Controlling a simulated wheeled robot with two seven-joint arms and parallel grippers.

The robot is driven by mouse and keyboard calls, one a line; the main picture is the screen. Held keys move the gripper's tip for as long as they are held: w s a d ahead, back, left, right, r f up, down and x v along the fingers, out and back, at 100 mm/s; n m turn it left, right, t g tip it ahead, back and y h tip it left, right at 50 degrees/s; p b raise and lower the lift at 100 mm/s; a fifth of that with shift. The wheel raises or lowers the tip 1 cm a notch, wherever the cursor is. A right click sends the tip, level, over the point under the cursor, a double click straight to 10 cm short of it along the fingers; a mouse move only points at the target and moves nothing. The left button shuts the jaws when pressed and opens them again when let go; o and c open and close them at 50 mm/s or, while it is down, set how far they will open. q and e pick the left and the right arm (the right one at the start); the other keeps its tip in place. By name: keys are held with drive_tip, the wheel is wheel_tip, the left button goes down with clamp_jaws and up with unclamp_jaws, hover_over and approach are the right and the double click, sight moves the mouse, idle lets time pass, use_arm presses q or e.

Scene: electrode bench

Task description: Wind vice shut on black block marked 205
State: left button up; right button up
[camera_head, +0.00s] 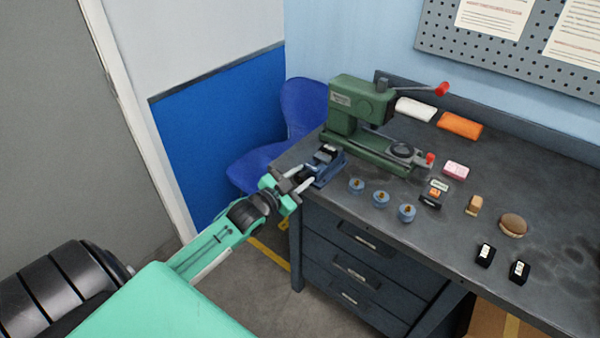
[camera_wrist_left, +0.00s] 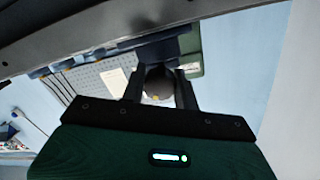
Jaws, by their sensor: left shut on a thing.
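The small blue vice (camera_head: 328,170) stands at the left front corner of the bench. A black block (camera_head: 327,152) with a pale label sits at the top of its jaws; the number is too small to read, and I cannot tell how tightly the jaws meet it. My left gripper (camera_head: 302,180) is at the vice's near left side, shut on the vice handle. In the left wrist view the dark round end of the handle (camera_wrist_left: 158,80) lies between the two fingers. My right gripper is not in view.
A green press (camera_head: 352,112) with red-knobbed levers stands just behind the vice. Several blue round holders (camera_head: 380,198) sit to its right. Two black labelled blocks (camera_head: 486,254) (camera_head: 519,271) lie farther right. A blue chair (camera_head: 302,105) is behind the bench's left end.

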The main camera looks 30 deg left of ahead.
use_arm(q)
drive_tip(key=m+p, duration=0.2)
drive_tip(key=m, duration=0.2)
drive_tip(key=shift+d, duration=0.1)
drive_tip(key=m+p, duration=0.1)
drive_tip(key=m, duration=0.2)
drive_tip(key=shift+m+y, duration=0.3)
drive_tip(key=shift+m, duration=0.1)
drive_tip(key=shift+f+m+y+p, duration=0.2)
drive_tip(key=shift+m+y+p, duration=0.1)
drive_tip(key=shift+m, duration=1.8)
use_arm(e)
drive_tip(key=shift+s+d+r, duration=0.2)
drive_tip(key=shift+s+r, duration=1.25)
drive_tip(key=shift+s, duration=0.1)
use_arm(q)
drive_tip(key=o, duration=0.9)
drive_tip(key=shift+o, duration=0.2)
drive_tip(key=s+r+b, duration=0.1)
drive_tip(key=s+b, duration=0.1)
drive_tip(key=s, duration=1.1)
drive_tip(key=shift+s+a+b, duration=0.35)
drive_tip(key=shift+s+a, duration=0.05)
drive_tip(key=shift+a, duration=0.05)
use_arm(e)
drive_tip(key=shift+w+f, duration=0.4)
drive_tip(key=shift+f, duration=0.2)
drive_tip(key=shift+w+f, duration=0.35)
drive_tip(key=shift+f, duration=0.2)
